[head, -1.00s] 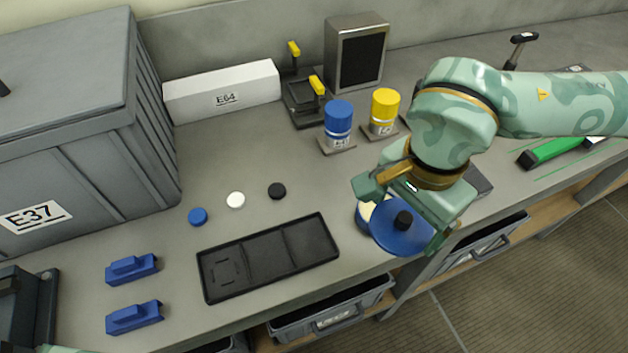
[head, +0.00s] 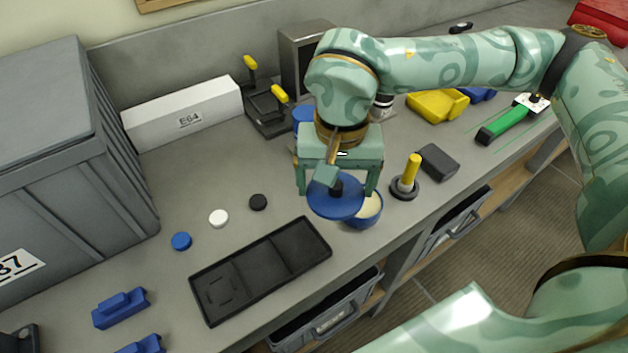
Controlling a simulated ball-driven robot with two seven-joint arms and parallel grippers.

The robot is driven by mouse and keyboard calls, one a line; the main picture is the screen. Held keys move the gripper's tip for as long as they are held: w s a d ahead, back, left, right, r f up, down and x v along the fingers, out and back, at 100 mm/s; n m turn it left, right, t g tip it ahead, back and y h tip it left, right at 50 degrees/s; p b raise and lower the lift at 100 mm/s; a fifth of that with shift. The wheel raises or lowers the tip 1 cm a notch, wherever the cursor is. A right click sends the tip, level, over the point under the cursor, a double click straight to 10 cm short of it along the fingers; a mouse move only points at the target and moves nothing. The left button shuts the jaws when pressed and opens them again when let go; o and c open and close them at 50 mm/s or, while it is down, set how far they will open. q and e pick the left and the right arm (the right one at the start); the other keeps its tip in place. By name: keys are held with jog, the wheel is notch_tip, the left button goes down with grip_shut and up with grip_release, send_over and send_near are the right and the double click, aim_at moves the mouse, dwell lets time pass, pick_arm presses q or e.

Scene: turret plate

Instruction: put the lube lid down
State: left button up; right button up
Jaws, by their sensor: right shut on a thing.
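The lube lid (head: 322,203) is a round blue disc with a black knob on top. My right gripper (head: 338,182) points down from above with its fingers at opposite sides of the lid, holding it. The open lube tub (head: 366,212) is blue with cream-coloured contents. It stands on the bench just right of and partly behind the lid, which hides part of it. I cannot tell the exact height of the lid above the bench. My left gripper is not in view.
A black compartment tray (head: 262,270) lies left of and in front of the lid. Black (head: 258,202), white (head: 218,218) and blue (head: 181,241) caps lie behind it. A yellow-handled tool (head: 408,175) stands right of the tub. Bare bench (head: 215,165) lies left of the gripper.

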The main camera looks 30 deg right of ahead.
jog(key=shift+w+d, duration=0.1)
jog(key=w+d+f+b, duration=0.1)
jog(key=w+f, duration=0.2)
jog(key=w, duration=0.1)
jog(key=w+d+f, duration=0.1)
jog(key=w+f, duration=0.2)
jog(key=w, duration=0.1)
jog(key=w+d+f+b, duration=0.1)
jog(key=w+d+f, duration=0.1)
jog(key=w+f, duration=0.1)
jog(key=shift+w+d+f+b, duration=0.1)
jog(key=shift+w+f+b, duration=0.2)
jog(key=shift+w, duration=0.5)
jog(key=shift+w+f, duration=0.2)
jog(key=shift+f, duration=0.1)
jog(key=shift+f+b, duration=0.4)
jog(key=shift+f, duration=1)
jog(key=shift+f, duration=0.1)
